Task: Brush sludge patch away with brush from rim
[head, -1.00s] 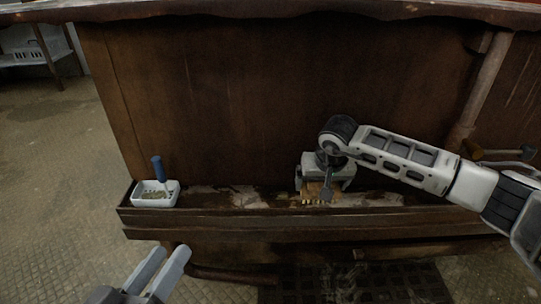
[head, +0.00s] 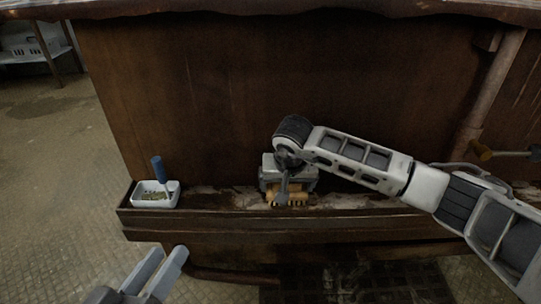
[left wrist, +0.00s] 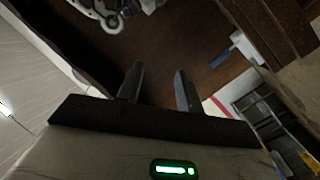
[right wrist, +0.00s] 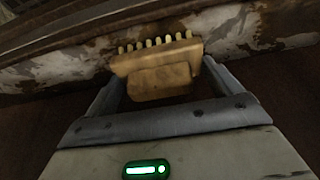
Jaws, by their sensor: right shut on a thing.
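My right gripper (head: 287,190) is shut on a yellow-tan brush (right wrist: 157,66), whose row of pale bristle tufts faces the rim in the right wrist view. In the head view the brush (head: 290,199) is low at the rim (head: 400,216), near its middle; I cannot tell whether the bristles touch. Pale, greyish blotchy patches (right wrist: 225,25) lie along the rim on both sides of the brush; which is the sludge patch is unclear. My left gripper (head: 155,274) is open and empty in front of the rim at lower left. Its spread fingers also show in the left wrist view (left wrist: 160,88).
A white tray (head: 141,201) holding a blue-handled tool (head: 158,169) sits at the rim's left end. A tall brown wall (head: 270,100) rises behind the rim. Floor at left is open.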

